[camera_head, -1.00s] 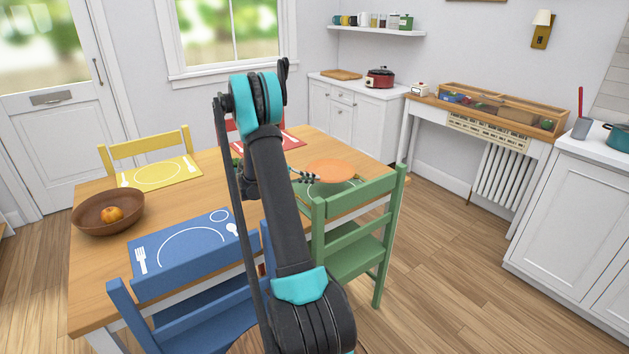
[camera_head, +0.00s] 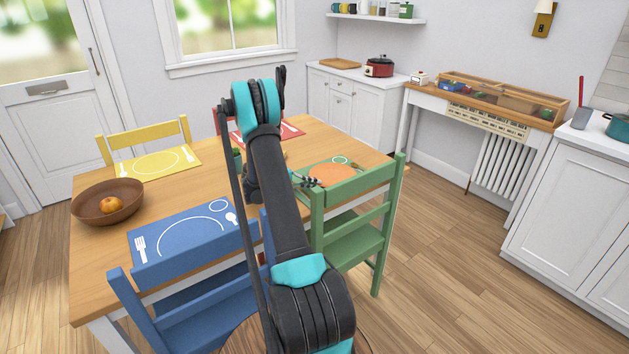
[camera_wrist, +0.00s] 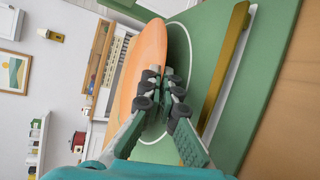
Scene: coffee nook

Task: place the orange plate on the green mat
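The orange plate (camera_head: 332,174) is over the green mat (camera_head: 325,162) at the table's right end, partly behind the green chair's back. In the wrist view the plate (camera_wrist: 143,65) is at the left of the gripper, seen at a slant, close to the mat (camera_wrist: 265,75) with its white ring print. My gripper (camera_head: 306,181) is at the plate's left edge. In the wrist view its fingertips (camera_wrist: 164,76) are closed together on the plate's rim. I cannot tell whether the plate's underside touches the mat.
The green chair (camera_head: 358,205) stands close in front of the mat. The blue mat (camera_head: 180,236), yellow mat (camera_head: 160,163) and a brown bowl (camera_head: 107,208) with an orange fruit are on the table.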

